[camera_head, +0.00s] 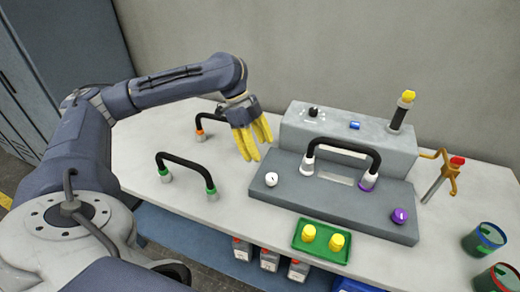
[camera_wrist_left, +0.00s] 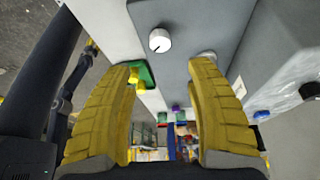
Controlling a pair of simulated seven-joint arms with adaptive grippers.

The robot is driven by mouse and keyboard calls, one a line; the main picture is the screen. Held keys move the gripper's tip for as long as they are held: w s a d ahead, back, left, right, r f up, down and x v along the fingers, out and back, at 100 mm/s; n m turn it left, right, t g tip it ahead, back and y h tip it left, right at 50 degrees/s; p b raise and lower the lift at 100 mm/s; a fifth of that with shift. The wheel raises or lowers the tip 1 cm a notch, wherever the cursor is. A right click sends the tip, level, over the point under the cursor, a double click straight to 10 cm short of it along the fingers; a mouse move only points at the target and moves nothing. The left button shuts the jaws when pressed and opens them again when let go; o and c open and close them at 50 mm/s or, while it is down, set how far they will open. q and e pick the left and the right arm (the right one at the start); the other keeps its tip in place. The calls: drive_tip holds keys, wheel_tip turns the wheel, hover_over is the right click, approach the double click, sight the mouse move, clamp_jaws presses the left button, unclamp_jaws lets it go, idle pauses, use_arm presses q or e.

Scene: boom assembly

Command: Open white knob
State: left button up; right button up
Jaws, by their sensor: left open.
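The white knob (camera_head: 271,179) is a small round dial at the left end of the dark grey panel block (camera_head: 300,208). In the left wrist view the white knob (camera_wrist_left: 160,40) shows beyond the fingertips, roughly centred between them, with a dark pointer mark. My left gripper (camera_head: 254,148) has yellow fingers pointing down, above and a little left of the knob, not touching it. Its fingers stand wide apart with nothing between them, as the left wrist view (camera_wrist_left: 163,72) shows. My right gripper is not in view.
A black arched handle (camera_head: 346,147) stands right of the knob, with a purple knob (camera_head: 399,215) further right. A green tray (camera_head: 321,246) with yellow pieces lies in front. A green-ended handle (camera_head: 186,161) stands left. Bare table lies between it and the panel.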

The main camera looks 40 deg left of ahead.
use_arm(q)
drive_tip(key=shift+o, duration=0.2)
wheel_tip(320, 180, up, 6)
drive_tip(key=f+m+y, duration=0.1)
drive_tip(key=m+y, duration=0.4)
drive_tip(key=m, duration=0.2)
hover_over(272, 178)
drive_tip(key=shift+g+h, duration=0.3)
wheel_tip(272, 178, down, 16)
drive_tip(key=shift+a+f, duration=0.1)
drive_tip(key=shift+f, duration=0.1)
idle(0.5)
